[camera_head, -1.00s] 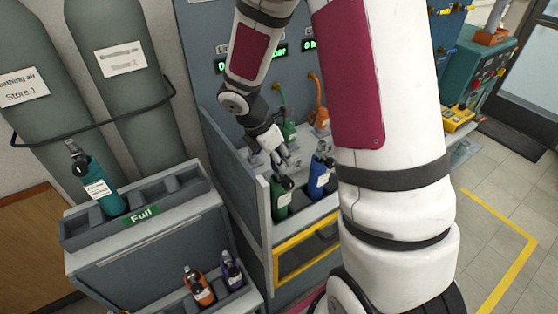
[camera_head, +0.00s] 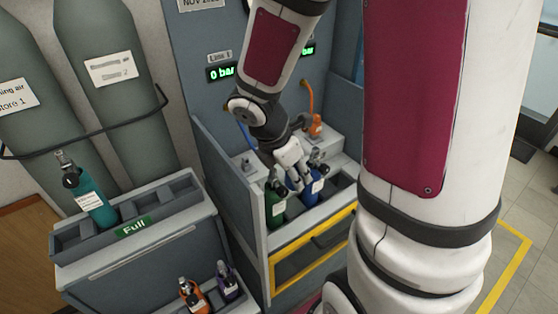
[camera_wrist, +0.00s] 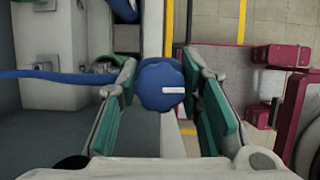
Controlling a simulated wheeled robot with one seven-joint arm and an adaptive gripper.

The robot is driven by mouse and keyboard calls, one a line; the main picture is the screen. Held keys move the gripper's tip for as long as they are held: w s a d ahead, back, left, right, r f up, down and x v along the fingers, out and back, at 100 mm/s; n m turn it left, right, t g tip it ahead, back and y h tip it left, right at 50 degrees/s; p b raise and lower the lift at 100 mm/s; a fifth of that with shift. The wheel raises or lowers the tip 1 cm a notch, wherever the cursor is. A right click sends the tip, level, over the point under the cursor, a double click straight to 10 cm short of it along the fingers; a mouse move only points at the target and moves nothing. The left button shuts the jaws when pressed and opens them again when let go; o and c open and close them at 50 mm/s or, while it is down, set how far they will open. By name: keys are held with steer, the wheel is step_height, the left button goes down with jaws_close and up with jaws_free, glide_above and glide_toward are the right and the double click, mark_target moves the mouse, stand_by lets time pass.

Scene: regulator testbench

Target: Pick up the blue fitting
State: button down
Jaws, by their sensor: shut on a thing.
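The blue fitting (camera_wrist: 160,88) is a round, lobed blue knob with a small white mark, between the green-padded fingers of my gripper (camera_wrist: 161,62) in the wrist view. My gripper is shut on it. A blue hose (camera_wrist: 45,74) comes in from the left and passes behind the left finger. In the head view my gripper (camera_head: 296,178) is low over the bench, at the tops of the green bottle (camera_head: 275,206) and the blue bottle (camera_head: 312,187). The fitting itself is hidden there by the gripper and wrist.
An orange fitting (camera_head: 315,125) with its hose stands on the bench behind. A yellow-framed drawer (camera_head: 312,252) is below the bottles. A rack marked Full (camera_head: 132,228) holds a teal bottle (camera_head: 88,195) at left. Orange (camera_head: 192,296) and purple (camera_head: 227,280) bottles stand lower.

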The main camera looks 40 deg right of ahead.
steer(key=s+p, duration=0.3)
steer(key=s, duration=0.4)
steer(key=shift+r+p, duration=0.3)
steer(key=shift+r, duration=0.05)
steer(key=shift+w, duration=0.15)
